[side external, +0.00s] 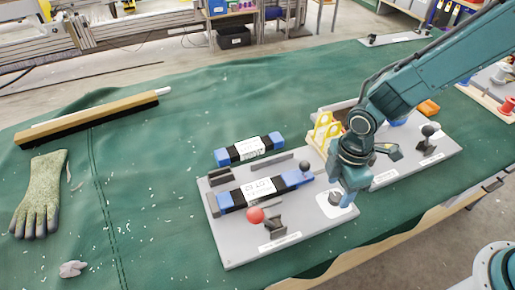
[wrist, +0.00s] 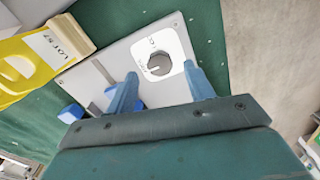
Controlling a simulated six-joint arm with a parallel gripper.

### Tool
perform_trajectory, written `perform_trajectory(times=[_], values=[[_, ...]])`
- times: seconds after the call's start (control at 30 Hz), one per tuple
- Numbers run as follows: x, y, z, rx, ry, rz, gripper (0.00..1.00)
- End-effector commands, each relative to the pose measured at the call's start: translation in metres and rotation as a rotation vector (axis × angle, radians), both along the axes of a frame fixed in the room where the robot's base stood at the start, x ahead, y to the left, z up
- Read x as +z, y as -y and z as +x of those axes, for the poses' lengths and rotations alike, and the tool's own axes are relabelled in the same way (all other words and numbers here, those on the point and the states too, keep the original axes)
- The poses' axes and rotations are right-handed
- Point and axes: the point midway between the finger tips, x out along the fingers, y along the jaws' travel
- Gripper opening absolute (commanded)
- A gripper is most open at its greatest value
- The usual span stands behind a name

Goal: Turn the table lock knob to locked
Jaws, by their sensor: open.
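The lock knob is a small grey knob on a white label plate (wrist: 180,45), set in a light grey board. In the wrist view the knob (wrist: 158,67) shows between the fingertips of my gripper (wrist: 160,72). The fingers are apart, one on each side, and I cannot tell whether they touch it. In the side view my gripper (side external: 345,197) points down at the board's right end, over the knob (side external: 335,198), which it partly hides. The marks on the plate are too small to read.
On the same grey board (side external: 235,250) lie a blue-ended black bundle (side external: 262,191), a red ball knob (side external: 255,215) and a dark clamp block (side external: 275,226). Another bundle (side external: 250,149) lies behind. A yellow holder (side external: 325,130) stands close to my wrist. Green cloth at left holds a glove (side external: 40,195) and brush (side external: 90,118).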

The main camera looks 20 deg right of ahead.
Motion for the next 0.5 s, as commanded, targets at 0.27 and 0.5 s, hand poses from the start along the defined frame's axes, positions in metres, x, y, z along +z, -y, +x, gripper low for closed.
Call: perform_trajectory(times=[0.27,0.5], values=[[-0.021,0.0,0.0,0.0,-0.001,-0.001,0.53],[-0.025,0.0,0.0,0.0,0.001,0.0,0.53]])
